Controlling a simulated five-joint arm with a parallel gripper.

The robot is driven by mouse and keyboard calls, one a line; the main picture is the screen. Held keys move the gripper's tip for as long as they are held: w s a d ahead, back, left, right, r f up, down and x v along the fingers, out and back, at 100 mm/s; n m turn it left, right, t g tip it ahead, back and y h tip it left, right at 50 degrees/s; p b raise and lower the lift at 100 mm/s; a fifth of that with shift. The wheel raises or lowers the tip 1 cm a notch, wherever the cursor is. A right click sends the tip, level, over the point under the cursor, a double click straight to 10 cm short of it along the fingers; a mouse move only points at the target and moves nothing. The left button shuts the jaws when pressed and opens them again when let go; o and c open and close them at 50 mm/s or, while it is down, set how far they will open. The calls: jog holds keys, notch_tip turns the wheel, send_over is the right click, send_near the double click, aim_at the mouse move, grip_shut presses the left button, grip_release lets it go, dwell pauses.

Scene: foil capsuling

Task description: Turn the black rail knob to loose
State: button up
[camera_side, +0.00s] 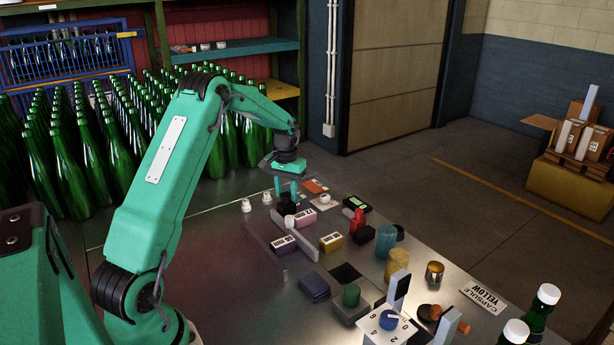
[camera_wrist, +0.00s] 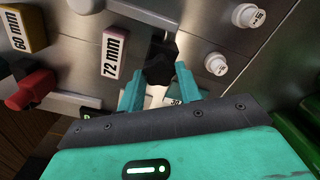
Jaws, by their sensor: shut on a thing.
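The black rail knob (camera_side: 285,208) sits on the metal bench below my gripper (camera_side: 286,190), whose teal fingers point down onto it. In the wrist view the black knob (camera_wrist: 160,64) lies between the tips of the two teal fingers of my gripper (camera_wrist: 159,80). The gripper is shut on the knob. The fingers and the gripper body hide part of it, and its exact turn angle is hard to read.
White labelled knobs (camera_side: 246,205) stand left of the black knob. Small blocks, including a pink 72 mm block (camera_wrist: 115,52) and a yellow 60 mm block (camera_wrist: 24,27), lie nearby. A red clamp-like part (camera_side: 357,221) stands right. Many green bottles (camera_side: 65,170) crowd the back left.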

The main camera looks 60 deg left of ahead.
aim_at(286, 194)
jog(key=shift+r+n, duration=0.15)
jog(key=shift+n, duration=2.05)
jog(key=o, duration=1)
jog(key=shift+r, duration=3.8)
